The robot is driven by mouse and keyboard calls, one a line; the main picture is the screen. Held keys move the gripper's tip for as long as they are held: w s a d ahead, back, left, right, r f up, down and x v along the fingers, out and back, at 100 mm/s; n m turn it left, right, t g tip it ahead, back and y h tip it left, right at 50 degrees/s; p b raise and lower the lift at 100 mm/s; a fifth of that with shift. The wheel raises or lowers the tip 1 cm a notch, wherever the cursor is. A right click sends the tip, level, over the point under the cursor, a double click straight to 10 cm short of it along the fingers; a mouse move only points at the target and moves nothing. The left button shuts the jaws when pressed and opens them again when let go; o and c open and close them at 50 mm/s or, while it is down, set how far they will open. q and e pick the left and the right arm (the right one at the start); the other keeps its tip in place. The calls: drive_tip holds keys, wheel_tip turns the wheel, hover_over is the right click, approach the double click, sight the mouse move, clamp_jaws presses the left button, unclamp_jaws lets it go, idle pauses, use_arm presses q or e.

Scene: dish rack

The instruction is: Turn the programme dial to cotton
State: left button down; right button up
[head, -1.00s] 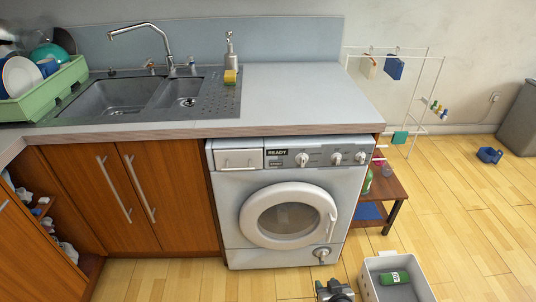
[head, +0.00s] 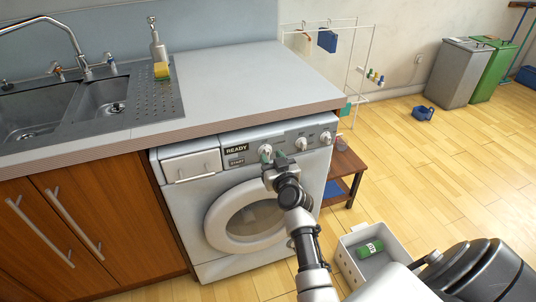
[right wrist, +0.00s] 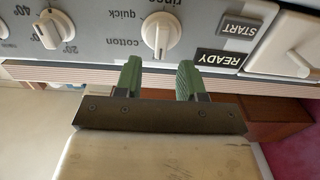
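The programme dial is a round white knob with a raised grip on the washing machine's grey panel. It is the leftmost of three knobs in the head view (head: 266,150), partly covered by my gripper. The right wrist view shows the dial (right wrist: 161,32) upside down, beside the words "cotton", "quick" and "rinse". Its grip runs roughly up and down there; which end points is unclear. My right gripper (head: 273,158) is just in front of the panel. Its green fingers (right wrist: 157,80) are open with nothing between them, lined up with the dial but apart from it. My left gripper is not in view.
Two other knobs (head: 301,143) (head: 326,138) sit right of the dial. The display reads "READY" (head: 236,149), above a START button (head: 237,162). The worktop edge (head: 240,121) overhangs the panel. A bin with a green thing (head: 369,249) stands on the floor.

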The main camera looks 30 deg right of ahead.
sight(266, 153)
drive_tip(key=shift+x, duration=1.35)
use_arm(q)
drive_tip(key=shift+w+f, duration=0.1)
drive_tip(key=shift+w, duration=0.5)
use_arm(e)
drive_tip(key=shift+c, duration=0.6)
clamp_jaws()
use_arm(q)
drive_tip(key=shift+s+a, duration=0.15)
